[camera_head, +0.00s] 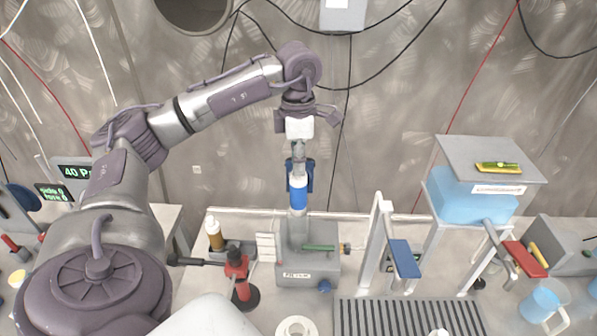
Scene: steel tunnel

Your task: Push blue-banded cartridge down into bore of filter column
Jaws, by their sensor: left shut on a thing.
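The blue-banded cartridge (298,197) is white with a bright blue band and stands upright. My left gripper (299,179) comes down from above, with dark blue fingers shut on the cartridge's upper part, which they partly hide. The filter column (297,233) is grey and stands on a grey base with a label. The cartridge's lower end is directly over the column's top, at or just inside it; I cannot tell how deep. The bore itself is hidden. My right gripper is not in view.
A brown bottle (214,235) and a red-and-black tool (239,280) stand left of the column. A white frame with a blue lever (404,258) is to the right. A slotted grey tray (410,318) lies in front. A blue tank (470,197) on a stand is farther right.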

